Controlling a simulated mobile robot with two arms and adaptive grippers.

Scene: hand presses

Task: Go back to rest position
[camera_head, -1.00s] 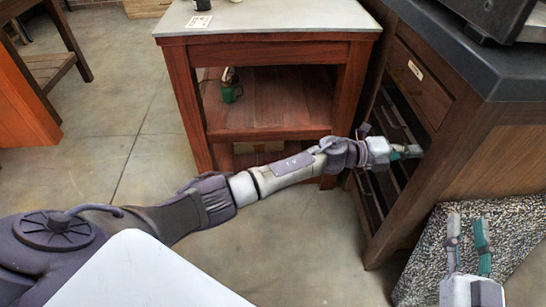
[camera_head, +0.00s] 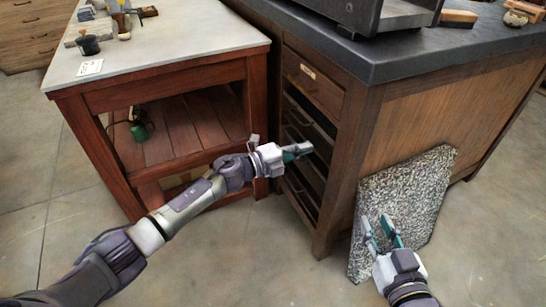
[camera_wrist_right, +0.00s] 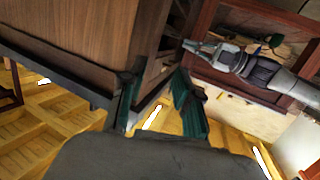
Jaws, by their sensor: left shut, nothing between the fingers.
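My left gripper (camera_head: 298,151) is shut and empty, at the end of the outstretched left arm. In the head view it appears against the open front of the dark wooden cabinet (camera_head: 342,140); I cannot tell whether it touches it. My right gripper (camera_head: 376,222) is open and empty, in front of the speckled slab (camera_head: 425,190) that leans against the cabinet's side. The right wrist view shows its two teal fingers (camera_wrist_right: 158,97) apart, with my left arm visible beyond them at the upper right.
The cabinet's dark countertop (camera_head: 440,50) bears a large dark metal object (camera_head: 395,14). The floor in front is clear.

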